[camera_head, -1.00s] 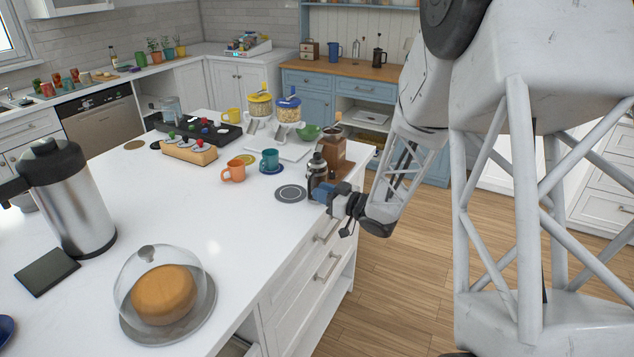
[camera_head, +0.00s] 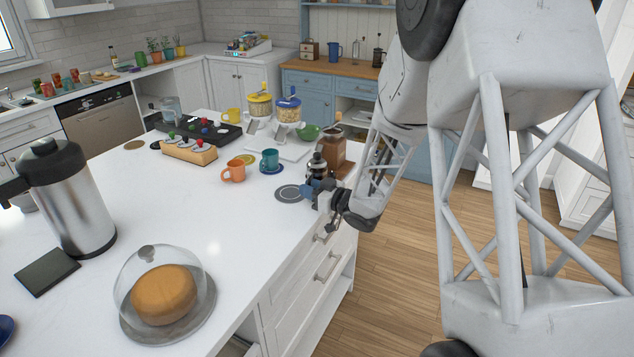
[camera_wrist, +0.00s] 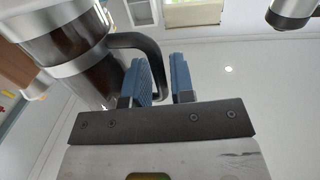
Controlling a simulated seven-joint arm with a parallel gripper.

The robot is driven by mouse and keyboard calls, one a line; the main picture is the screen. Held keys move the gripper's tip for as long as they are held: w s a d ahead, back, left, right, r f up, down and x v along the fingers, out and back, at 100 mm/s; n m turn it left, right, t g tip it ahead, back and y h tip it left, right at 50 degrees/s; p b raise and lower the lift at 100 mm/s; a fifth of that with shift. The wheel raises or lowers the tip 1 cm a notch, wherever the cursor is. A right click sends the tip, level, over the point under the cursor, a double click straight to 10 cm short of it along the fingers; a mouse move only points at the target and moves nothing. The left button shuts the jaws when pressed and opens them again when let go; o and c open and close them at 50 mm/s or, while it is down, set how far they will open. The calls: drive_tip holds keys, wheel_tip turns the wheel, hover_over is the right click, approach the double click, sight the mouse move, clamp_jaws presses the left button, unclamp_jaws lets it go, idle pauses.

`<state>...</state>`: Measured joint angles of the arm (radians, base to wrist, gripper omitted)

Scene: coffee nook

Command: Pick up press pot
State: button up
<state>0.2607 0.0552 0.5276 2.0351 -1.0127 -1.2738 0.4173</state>
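The press pot (camera_head: 317,164), with a dark top and metal and glass body, stands at the right edge of the white island. Its lower part is partly hidden behind my gripper (camera_head: 307,188). In the wrist view the press pot (camera_wrist: 75,45) fills the upper left, tilted in the picture. Its black handle (camera_wrist: 150,48) curves toward my gripper (camera_wrist: 164,78) and runs down between the two blue fingers. The fingers are apart, with the handle in the gap; I see no clear grip on it.
A round grey coaster (camera_head: 288,194) lies left of my gripper. Orange (camera_head: 233,172) and teal (camera_head: 269,159) mugs stand farther left. Another dark pot (camera_head: 378,58) stands on the back counter.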

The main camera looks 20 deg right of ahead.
sight(309, 179)
clamp_jaws()
drive_tip(key=shift+r, duration=0.15)
drive_tip(key=shift+r, duration=0.7)
wheel_tip(309, 179, up, 2)
drive_tip(key=shift+r, duration=0.1)
drive_tip(key=s+a+r, duration=0.1)
drive_tip(key=s, duration=1.5)
drive_tip(key=shift+r, duration=0.1)
drive_tip(key=shift+w, duration=0.15)
